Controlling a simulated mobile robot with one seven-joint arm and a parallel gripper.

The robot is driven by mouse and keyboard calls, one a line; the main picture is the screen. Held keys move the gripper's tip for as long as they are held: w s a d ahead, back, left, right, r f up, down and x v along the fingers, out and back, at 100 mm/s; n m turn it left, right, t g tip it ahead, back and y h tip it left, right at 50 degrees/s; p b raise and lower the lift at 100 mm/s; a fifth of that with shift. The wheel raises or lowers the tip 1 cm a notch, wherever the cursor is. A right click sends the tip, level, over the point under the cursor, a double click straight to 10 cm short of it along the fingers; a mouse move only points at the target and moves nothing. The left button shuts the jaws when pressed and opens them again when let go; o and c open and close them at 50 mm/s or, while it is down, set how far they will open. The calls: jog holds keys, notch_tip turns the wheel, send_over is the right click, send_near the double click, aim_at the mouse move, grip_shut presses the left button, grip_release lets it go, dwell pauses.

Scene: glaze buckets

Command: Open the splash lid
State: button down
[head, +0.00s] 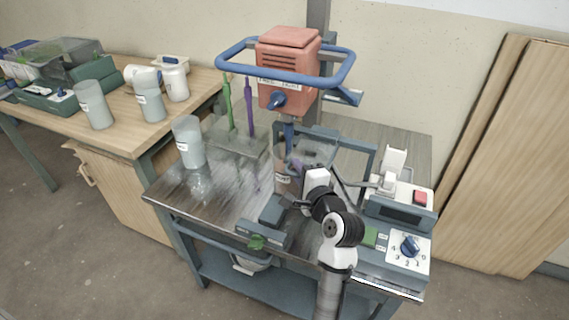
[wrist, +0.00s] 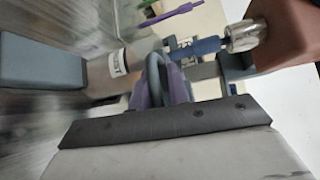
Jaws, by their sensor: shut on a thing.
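A clear, see-through splash lid (head: 312,150) sits around the mixer's shaft, above a bucket, in the middle of the metal bench; its outline is faint. My gripper (head: 298,168) reaches to its near side. In the wrist view my gripper's purple fingers (wrist: 161,92) are shut on a grey loop handle (wrist: 157,66), one finger on each side. The handle appears to belong to the lid. A labelled bucket (wrist: 112,68) shows just beyond the fingers in the wrist view. My arm hides part of the lid and bucket in the head view.
The orange mixer motor (head: 288,68) with its blue ring handle (head: 225,60) hangs above. A control box with a dial (head: 409,246) is at the right. A grey cup (head: 189,142) stands on the bench's left; the wooden table (head: 130,125) holds more containers.

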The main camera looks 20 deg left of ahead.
jog(key=d, duration=0.3)
jog(key=d+f, duration=0.1)
jog(key=d, duration=0.1)
jog(key=shift+s+d, duration=0.15)
jog(key=shift+d, duration=0.15)
jog(key=c, duration=1.5)
grip_release()
jog(key=shift+r, duration=0.1)
jog(key=shift+r, duration=0.15)
jog(key=shift+d, duration=0.1)
jog(key=b+v, duration=0.1)
jog(key=v, duration=1.2)
jog(key=shift+s+d+r, duration=0.1)
jog(key=shift+s+r, duration=0.1)
jog(key=shift+s, duration=0.1)
